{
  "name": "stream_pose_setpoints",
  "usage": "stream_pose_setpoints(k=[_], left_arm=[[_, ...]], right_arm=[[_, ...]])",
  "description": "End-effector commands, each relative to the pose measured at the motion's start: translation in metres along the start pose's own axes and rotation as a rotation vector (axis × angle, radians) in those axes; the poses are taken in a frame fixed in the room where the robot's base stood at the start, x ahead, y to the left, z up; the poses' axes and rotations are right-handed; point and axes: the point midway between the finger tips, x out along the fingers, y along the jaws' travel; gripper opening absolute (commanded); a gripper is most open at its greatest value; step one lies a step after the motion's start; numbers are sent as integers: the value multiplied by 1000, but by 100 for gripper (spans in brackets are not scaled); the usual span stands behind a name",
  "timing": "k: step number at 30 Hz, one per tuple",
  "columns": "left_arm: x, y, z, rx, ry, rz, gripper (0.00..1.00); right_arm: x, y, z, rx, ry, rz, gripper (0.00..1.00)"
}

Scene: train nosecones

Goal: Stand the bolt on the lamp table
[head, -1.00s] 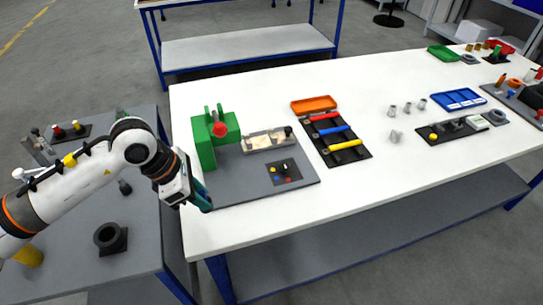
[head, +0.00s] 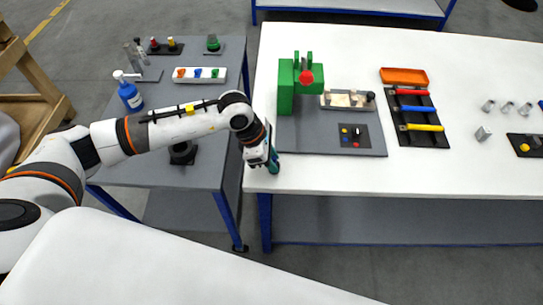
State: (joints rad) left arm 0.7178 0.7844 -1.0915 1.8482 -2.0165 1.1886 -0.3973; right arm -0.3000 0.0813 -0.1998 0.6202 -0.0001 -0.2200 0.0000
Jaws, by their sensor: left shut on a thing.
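My left gripper (head: 272,162) is shut at the left front corner of the white workbench (head: 330,180), beside the grey base plate. What it holds is too small and covered by the fingers to make out, so I cannot confirm it is the bolt. A grey side table (head: 215,140) stands left of the workbench, with a gap between them. It bears small red and yellow lamp-like pieces (head: 165,45) and a green one (head: 213,43) at the back; I cannot tell if it is the lamp table. My right gripper is out of view.
A blue spray bottle (head: 131,95), a white strip with coloured pieces (head: 200,75) and a black block (head: 182,153) stand on the side table. A green fixture (head: 286,88) stands on the workbench's grey plate. Several small metal pieces (head: 483,133) stand at right.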

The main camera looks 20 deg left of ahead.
Motion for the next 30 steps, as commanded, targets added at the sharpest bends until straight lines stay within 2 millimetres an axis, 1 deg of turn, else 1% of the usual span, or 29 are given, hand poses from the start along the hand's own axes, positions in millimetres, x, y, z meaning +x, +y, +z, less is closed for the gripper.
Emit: stream_pose_setpoints(k=[6, 7, 10, 17, 21, 23, 26, 30], left_arm=[[4, 0, 2, 0, 0, 0, 2], [2, 0, 1, 0, 0, -1, 33], [2, 0, 1, 0, 0, 0, 49], [2, 0, 1, 0, 0, 0, 50], [-3, 0, -1, 0, 0, 0, 50], [-6, -1, 1, 0, 0, -3, 50], [-23, -2, 1, 2, 0, -6, 50], [-54, -2, 1, 2, 0, -7, 50]], right_arm=[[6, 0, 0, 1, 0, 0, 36], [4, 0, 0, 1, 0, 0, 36], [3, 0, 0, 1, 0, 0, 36], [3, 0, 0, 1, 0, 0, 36], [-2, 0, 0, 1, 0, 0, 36], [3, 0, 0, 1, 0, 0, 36], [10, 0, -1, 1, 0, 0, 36], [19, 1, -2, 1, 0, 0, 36]])
